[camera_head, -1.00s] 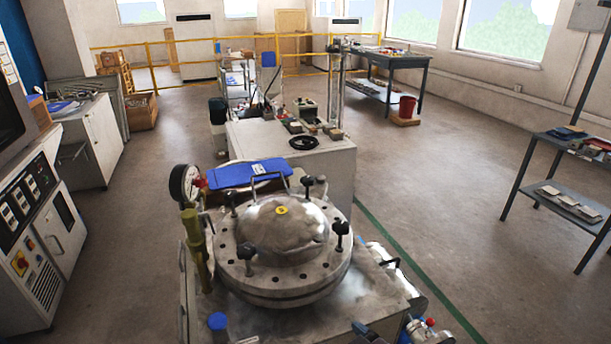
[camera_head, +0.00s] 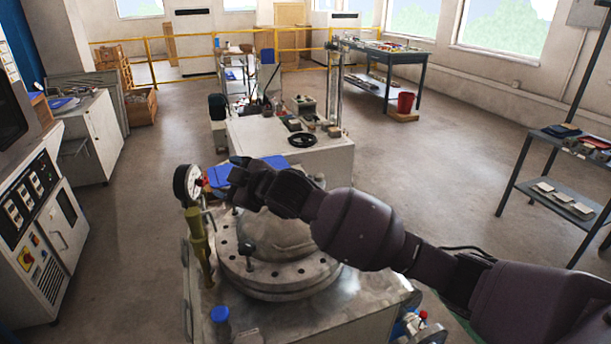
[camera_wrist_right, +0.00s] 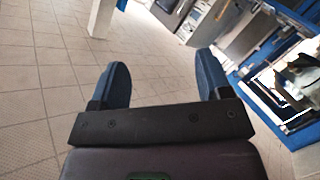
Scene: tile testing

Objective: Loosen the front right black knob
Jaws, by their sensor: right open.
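The pressure vessel (camera_head: 277,278) has a round bolted flange and a domed lid. A black knob (camera_head: 247,250) stands upright at the front left of its flange. The front right black knob is hidden behind my right arm in the head view. My right gripper (camera_head: 238,176) is above the back left of the vessel, near the blue clipboard (camera_head: 218,176) and well apart from the front right side. In the right wrist view my right gripper (camera_wrist_right: 160,76) is open and empty, its two blue-grey fingers wide apart. My left gripper is not in view.
A pressure gauge (camera_head: 187,184) and yellow-green pipe (camera_head: 198,232) stand at the vessel's left. A white cabinet (camera_head: 290,150) stands behind. The right wrist view shows tiled floor (camera_wrist_right: 50,90).

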